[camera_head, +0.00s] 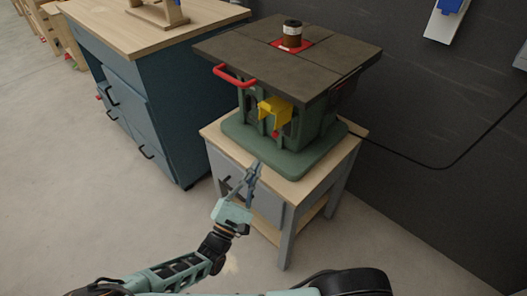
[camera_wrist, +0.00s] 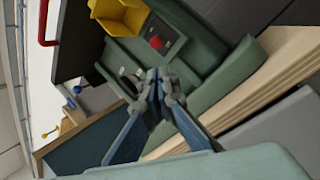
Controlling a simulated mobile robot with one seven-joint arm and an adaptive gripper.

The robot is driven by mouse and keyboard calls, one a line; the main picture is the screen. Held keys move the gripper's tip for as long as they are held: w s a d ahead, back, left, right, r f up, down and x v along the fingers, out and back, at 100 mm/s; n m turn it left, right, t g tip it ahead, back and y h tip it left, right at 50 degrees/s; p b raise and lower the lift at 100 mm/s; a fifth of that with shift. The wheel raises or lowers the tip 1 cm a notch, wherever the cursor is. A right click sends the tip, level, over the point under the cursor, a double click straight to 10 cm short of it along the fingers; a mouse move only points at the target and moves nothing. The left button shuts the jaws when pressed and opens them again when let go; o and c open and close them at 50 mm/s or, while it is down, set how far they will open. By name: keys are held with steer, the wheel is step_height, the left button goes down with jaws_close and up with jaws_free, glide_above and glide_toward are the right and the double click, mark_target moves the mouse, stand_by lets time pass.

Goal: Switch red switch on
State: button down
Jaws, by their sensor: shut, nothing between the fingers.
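The red switch (camera_head: 276,134) is a small red knob on the front of the green machine (camera_head: 262,152), just below the yellow cover (camera_head: 277,110). In the wrist view, the red switch (camera_wrist: 156,42) sits on a dark plate beside the yellow cover (camera_wrist: 122,14). My gripper (camera_head: 256,165) is in front of the machine's base, lower and to the left of the switch in the head view. In the wrist view, the fingertips (camera_wrist: 160,82) are together, empty, and appear apart from the switch.
The machine stands on a wooden-topped stand (camera_head: 212,133) with a grey drawer. A red handle (camera_head: 234,76) juts out under its dark tabletop (camera_head: 331,59). A blue cabinet (camera_head: 160,97) stands to the left. A black cable (camera_head: 440,166) runs right along the dark wall. Floor at lower left is clear.

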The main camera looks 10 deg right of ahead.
mark_target(278, 132)
steer(key=b+x, duration=0.1)
steer(key=x, duration=0.8)
steer(key=shift+d+r, duration=0.15)
steer(key=shift+r+p, duration=0.1)
steer(key=shift+p, duration=0.2)
steer(key=shift+r+p, duration=0.1)
steer(key=shift+p, duration=0.6)
